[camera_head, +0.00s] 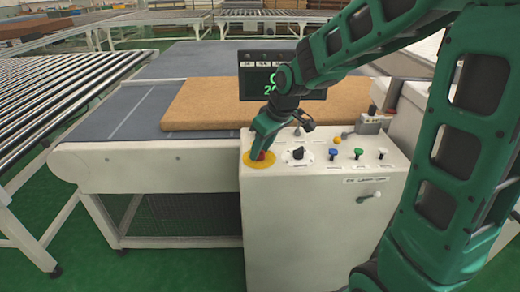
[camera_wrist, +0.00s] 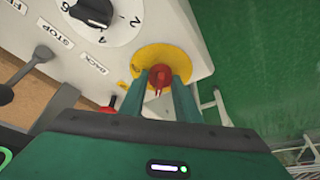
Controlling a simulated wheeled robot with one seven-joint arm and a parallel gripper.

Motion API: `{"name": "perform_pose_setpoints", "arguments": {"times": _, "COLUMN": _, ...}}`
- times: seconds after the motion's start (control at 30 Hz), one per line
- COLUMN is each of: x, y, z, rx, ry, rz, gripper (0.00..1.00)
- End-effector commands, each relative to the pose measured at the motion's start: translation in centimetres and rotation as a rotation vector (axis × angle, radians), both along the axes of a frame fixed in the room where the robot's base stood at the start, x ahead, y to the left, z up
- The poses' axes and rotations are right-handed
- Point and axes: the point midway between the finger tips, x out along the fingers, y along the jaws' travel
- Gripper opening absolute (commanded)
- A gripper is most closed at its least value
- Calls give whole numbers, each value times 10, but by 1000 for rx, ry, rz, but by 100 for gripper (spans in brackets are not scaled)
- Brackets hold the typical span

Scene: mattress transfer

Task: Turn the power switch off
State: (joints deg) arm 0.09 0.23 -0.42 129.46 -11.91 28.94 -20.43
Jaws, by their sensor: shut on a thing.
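A red knob (camera_wrist: 162,74) sits on a round yellow plate (camera_wrist: 180,58) at the corner of the white control box (camera_head: 325,225). In the head view the yellow plate (camera_head: 258,167) is at the box's left top edge, and the red knob is mostly hidden by my gripper. My gripper (camera_head: 262,154) reaches down onto it from above. In the wrist view its two green fingers (camera_wrist: 164,84) are on either side of the red knob, shut on it. No label naming the power switch is readable.
Beside the knob are a black numbered dial (camera_wrist: 92,12), a blue button (camera_head: 333,153), a green button (camera_head: 358,153) and a white button (camera_head: 381,152). A display (camera_head: 257,82) stands behind. A brown mattress (camera_head: 205,105) lies on the conveyor (camera_head: 115,125). Green floor is free in front.

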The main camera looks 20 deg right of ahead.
Motion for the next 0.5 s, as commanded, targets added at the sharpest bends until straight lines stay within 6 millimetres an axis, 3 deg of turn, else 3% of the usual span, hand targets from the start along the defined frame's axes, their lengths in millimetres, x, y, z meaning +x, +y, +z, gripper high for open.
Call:
{"name": "perform_pose_setpoints", "arguments": {"times": 0.4, "x": 0, "y": -1, "z": 0, "rx": -1, "ry": 1, "rz": 4, "gripper": 7}}
{"name": "perform_pose_setpoints", "arguments": {"times": 0.43, "x": 0, "y": -1, "z": 0, "rx": -1, "ry": 1, "rz": 4, "gripper": 34}}
{"name": "perform_pose_setpoints", "arguments": {"times": 0.5, "x": 0, "y": -1, "z": 0, "rx": -1, "ry": 1, "rz": 4, "gripper": 47}}
